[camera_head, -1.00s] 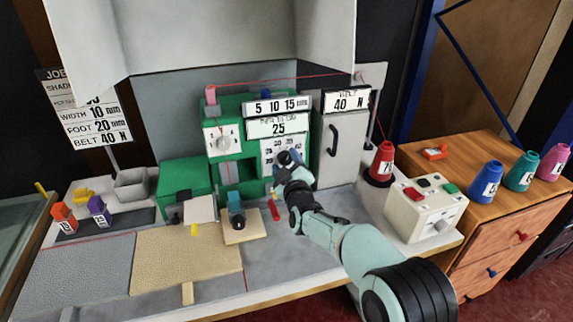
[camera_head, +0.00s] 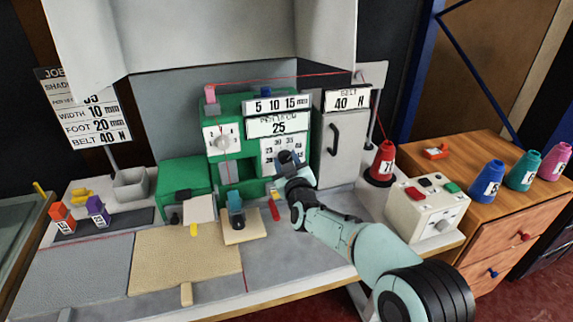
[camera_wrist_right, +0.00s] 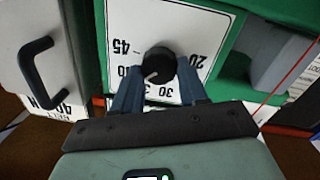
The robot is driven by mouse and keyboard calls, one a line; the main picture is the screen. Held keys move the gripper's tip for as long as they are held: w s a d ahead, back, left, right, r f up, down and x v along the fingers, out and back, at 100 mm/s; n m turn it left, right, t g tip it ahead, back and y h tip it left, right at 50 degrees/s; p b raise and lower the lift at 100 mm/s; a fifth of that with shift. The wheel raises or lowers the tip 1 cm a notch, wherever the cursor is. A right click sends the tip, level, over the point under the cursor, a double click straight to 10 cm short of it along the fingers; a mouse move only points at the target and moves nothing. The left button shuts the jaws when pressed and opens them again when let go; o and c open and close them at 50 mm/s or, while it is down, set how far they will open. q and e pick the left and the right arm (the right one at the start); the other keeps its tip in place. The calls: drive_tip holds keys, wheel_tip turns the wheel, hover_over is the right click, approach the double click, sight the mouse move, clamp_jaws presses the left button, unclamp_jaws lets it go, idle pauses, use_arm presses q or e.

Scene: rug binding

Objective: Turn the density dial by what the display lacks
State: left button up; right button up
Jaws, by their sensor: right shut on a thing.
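The black density dial (camera_wrist_right: 158,62) sits on a white scale plate (camera_wrist_right: 124,30) that appears upside down in the right wrist view. My right gripper (camera_wrist_right: 158,82) is shut on the dial, a finger on each side. A pale pointer mark on the dial points down and left there, toward the 30 and 40 side. In the head view my right gripper (camera_head: 287,162) covers much of the dial and some scale numbers. The display (camera_head: 279,126) above reads 25. The job card (camera_head: 92,115) is partly cut off by the hood; its second row seems to end in 35.
The green machine (camera_head: 233,107) also carries a white selector knob (camera_head: 223,142). A grey cabinet with a black handle (camera_head: 334,138) stands close right of the dial. A red cone (camera_head: 382,160) and a white button box (camera_head: 425,207) stand further right.

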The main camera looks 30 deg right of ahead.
drive_tip(key=m+b, duration=0.1)
drive_tip(key=m, duration=0.2)
drive_tip(key=shift+d+f+m, duration=0.1)
drive_tip(key=shift+m, duration=0.2)
use_arm(q)
drive_tip(key=w+a+f+t+y+b, duration=0.1)
drive_tip(key=w+a+f+t+b, duration=0.15)
drive_tip(key=w+f, duration=0.2)
use_arm(e)
drive_tip(key=m, duration=0.4)
drive_tip(key=shift+d+y, duration=0.1)
drive_tip(key=shift+y, duration=0.3)
drive_tip(key=shift+m+b, duration=0.5)
drive_tip(key=shift+m, duration=0.5)
use_arm(q)
drive_tip(key=shift+s+a+f+n+g+b, duration=0.2)
drive_tip(key=shift+s+f+g, duration=0.4)
drive_tip(key=shift+s+f, duration=0.2)
drive_tip(key=shift+s+a+f+n+g+b, duration=0.1)
drive_tip(key=shift+s+a+f+g+b, duration=0.1)
drive_tip(key=shift+s+f+g, duration=0.5)
use_arm(e)
drive_tip(key=shift+m, duration=0.7)
use_arm(q)
drive_tip(key=shift+s, duration=0.1)
use_arm(e)
drive_tip(key=o, duration=1.1)
drive_tip(key=shift+c, duration=0.2)
drive_tip(key=shift+s, duration=0.15)
